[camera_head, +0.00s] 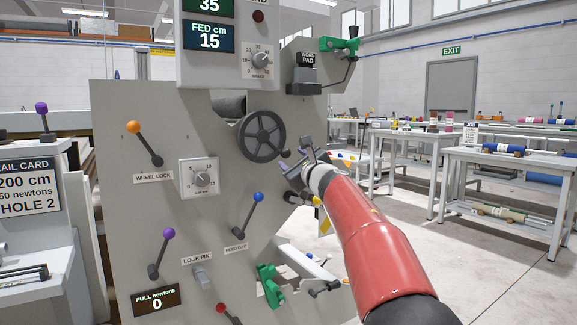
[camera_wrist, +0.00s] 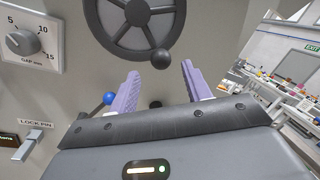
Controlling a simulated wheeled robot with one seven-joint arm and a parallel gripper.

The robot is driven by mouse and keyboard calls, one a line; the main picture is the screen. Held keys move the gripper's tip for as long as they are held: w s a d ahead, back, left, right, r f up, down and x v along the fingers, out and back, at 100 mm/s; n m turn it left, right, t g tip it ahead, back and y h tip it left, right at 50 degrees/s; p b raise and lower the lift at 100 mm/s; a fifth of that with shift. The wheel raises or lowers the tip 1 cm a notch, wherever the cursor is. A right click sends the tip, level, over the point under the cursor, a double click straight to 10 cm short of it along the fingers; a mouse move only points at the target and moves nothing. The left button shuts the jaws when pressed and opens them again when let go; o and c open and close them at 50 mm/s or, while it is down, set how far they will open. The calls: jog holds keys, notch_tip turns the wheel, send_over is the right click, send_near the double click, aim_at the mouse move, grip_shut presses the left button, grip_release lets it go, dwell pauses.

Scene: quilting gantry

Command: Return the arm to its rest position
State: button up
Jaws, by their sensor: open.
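My red arm reaches up from the lower right in the head view, and my gripper (camera_head: 295,160) is in front of the machine panel (camera_head: 115,215). In the wrist view my gripper (camera_wrist: 160,82) shows two purple fingers spread apart with nothing between them. The black handwheel (camera_head: 261,136) is just left of and above my gripper in the head view. In the wrist view the handwheel (camera_wrist: 140,20) and its round knob (camera_wrist: 160,59) are beyond the fingertips; I cannot tell whether anything touches.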

jog(key=shift+v, duration=0.85)
jog(key=s+d+m+h, duration=0.4)
jog(key=d+m, duration=0.3)
jog(key=m, duration=0.1)
jog(key=s+d+m+h, duration=0.3)
jog(key=s+d+m, duration=0.1)
jog(key=d+m, duration=0.4)
jog(key=s+d+f+m+g+h, duration=0.25)
jog(key=s+d+f+m, duration=0.3)
jog(key=s+m, duration=0.45)
jog(key=s+f+m+g, duration=0.5)
jog(key=s+f+m, duration=0.6)
jog(key=s+f, duration=0.3)
jog(key=s+f+m+g, duration=0.4)
jog(key=s+f+m, duration=0.7)
jog(key=s, duration=0.5)
notch_tip(320, 180, up, 13)
jog(key=p, duration=1.3)
jog(key=shift+s+a+m, duration=0.2)
jog(key=shift+a+m, duration=0.1)
jog(key=shift+a, duration=0.2)
